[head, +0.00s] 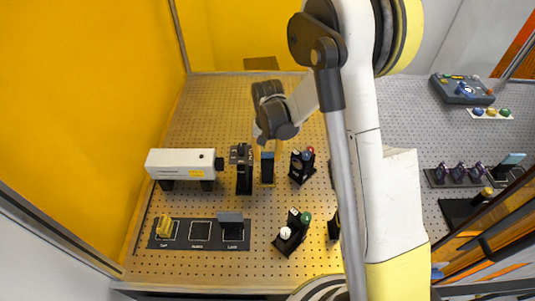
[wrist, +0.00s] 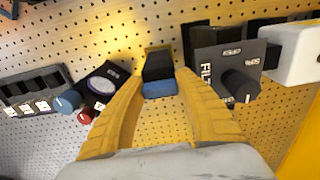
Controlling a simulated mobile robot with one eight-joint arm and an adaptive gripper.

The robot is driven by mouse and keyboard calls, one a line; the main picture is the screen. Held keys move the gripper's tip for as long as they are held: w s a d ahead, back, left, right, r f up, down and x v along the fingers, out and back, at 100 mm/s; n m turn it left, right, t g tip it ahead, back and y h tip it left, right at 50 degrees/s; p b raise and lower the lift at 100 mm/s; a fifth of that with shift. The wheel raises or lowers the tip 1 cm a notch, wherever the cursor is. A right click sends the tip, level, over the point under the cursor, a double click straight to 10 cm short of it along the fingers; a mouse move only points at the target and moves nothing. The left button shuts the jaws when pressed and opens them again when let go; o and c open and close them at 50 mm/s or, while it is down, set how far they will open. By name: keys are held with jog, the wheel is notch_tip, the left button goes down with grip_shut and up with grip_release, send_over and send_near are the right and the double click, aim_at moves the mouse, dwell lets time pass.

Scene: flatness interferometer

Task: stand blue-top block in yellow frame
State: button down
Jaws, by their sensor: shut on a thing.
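The blue-top block is dark with a blue end. In the head view the block (head: 267,168) looks upright, blue end up. In the wrist view its blue top (wrist: 160,88) faces my camera, between the yellow fingers of my gripper (wrist: 161,80). My gripper (head: 264,143) is shut on the block near its top. The yellow frame (wrist: 157,48) shows as a thin rim around the block's far end, on the pegboard. In the head view a thin yellow edge shows at the block's foot. I cannot tell whether the block is fully seated.
A dark filter unit with a knob (wrist: 226,75) stands close beside the block, with a white instrument (head: 182,163) beyond it. A dark knob unit (head: 302,165) stands on the other side. A labelled dark tray (head: 201,244) lies in front. Bare pegboard (head: 215,110) lies behind.

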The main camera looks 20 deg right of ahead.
jog(key=shift+f+b, duration=0.5)
jog(key=shift+f, duration=0.05)
dwell(0.7)
jog(key=c, duration=0.9)
grip_release()
jog(key=shift+o, duration=0.2)
